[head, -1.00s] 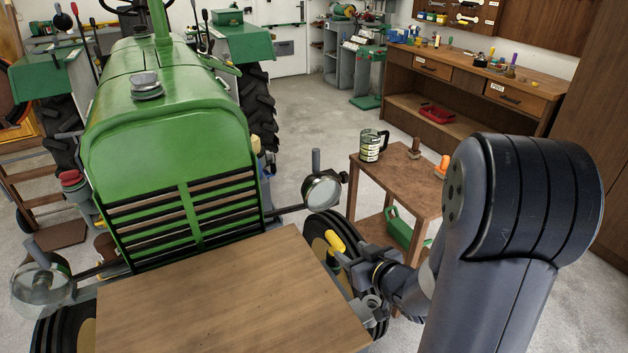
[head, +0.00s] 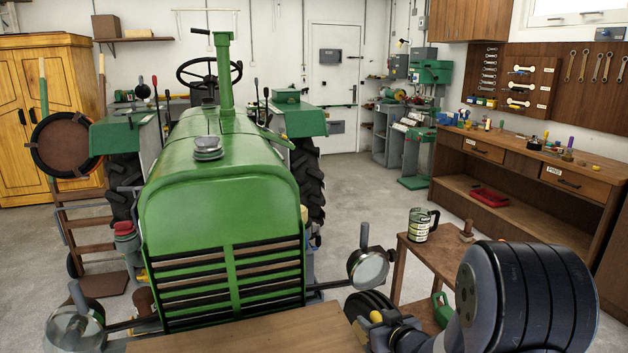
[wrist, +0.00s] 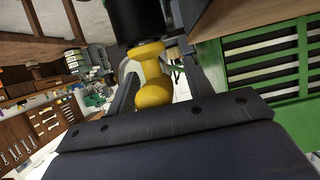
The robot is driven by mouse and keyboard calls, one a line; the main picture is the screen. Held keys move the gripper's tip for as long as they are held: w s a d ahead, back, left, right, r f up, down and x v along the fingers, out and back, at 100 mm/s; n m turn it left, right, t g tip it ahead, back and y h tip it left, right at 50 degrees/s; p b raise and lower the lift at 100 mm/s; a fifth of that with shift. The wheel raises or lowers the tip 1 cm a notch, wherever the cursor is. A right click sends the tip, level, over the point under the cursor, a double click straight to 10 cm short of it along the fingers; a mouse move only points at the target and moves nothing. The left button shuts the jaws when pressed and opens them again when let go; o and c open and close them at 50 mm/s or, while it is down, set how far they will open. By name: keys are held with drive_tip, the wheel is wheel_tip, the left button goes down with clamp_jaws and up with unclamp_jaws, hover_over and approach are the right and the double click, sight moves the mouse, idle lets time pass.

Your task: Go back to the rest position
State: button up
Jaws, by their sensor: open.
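My gripper (head: 366,326) is low at the tractor's front right corner, below the round headlamp (head: 368,268) and beside the wooden board (head: 250,333). In the wrist view its jaws are open. A yellow knob-shaped piece (wrist: 152,92) shows between them; I cannot tell whether it touches a jaw. It also shows as a small yellow spot in the head view (head: 376,316). My forearm and a large dark joint fill the lower right of the head view. The green tractor (head: 215,200) stands left of my arm.
A small wooden side table (head: 437,256) stands behind my arm with a mug (head: 419,226) on it and a green can (head: 442,309) below. A workbench (head: 520,168) runs along the right wall. Open floor (head: 365,180) lies between tractor and bench.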

drive_tip(key=shift+r, duration=0.65)
drive_tip(key=shift+f+b, duration=0.3)
drive_tip(key=shift+f, duration=0.3)
drive_tip(key=p+v, duration=0.4)
drive_tip(key=v, duration=0.7)
drive_tip(key=b+x, duration=0.4)
drive_tip(key=x, duration=0.6)
drive_tip(key=shift+f, duration=0.2)
drive_tip(key=r+p, duration=0.6)
drive_tip(key=r, duration=0.1)
drive_tip(key=shift+w+a, duration=0.1)
drive_tip(key=shift+w, duration=0.3)
